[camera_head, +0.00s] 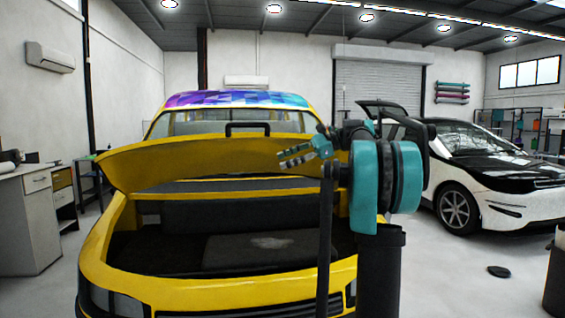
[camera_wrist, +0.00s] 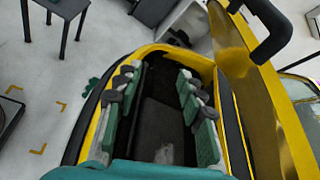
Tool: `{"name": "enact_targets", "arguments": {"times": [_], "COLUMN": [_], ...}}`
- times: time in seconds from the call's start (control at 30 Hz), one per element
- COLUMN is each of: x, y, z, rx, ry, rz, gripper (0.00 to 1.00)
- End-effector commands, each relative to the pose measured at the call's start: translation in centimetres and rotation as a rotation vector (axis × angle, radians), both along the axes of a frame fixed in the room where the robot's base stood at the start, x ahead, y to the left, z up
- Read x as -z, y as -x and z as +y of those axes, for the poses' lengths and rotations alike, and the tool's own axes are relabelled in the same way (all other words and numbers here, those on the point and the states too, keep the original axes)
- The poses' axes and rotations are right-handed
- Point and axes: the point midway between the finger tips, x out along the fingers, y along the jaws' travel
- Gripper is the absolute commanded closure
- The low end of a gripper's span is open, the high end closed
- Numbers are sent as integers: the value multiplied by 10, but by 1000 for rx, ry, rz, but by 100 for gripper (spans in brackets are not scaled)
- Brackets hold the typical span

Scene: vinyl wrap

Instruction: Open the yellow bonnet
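The yellow car stands in front of me. Its yellow bonnet (camera_head: 195,160) is raised, with the dark compartment (camera_head: 180,250) below it exposed. A black handle (camera_head: 248,125) sticks up at the bonnet's top edge. In the wrist view the bonnet (camera_wrist: 252,85) runs along the right side, with the handle (camera_wrist: 275,30) at its upper end. My gripper (camera_head: 281,158) is at the bonnet's right part, pointing left. In the wrist view my gripper (camera_wrist: 157,72) has its two fingers apart with nothing between them, over the open compartment. I cannot tell whether it touches the bonnet.
A white and black car (camera_head: 490,180) stands to the right with a door open. A grey cabinet (camera_head: 30,220) is on the left. A small dark object (camera_head: 498,271) lies on the floor at the right. Floor is clear between the cabinet and the yellow car.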

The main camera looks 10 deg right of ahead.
Motion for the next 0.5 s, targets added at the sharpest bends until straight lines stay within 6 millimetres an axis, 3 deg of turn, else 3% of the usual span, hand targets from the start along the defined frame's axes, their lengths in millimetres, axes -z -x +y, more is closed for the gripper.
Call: {"name": "enact_targets", "arguments": {"times": [0.5], "x": [-12], "y": [4], "z": [-30], "rx": [0], "ry": [0], "rz": [0], "gripper": [61]}}
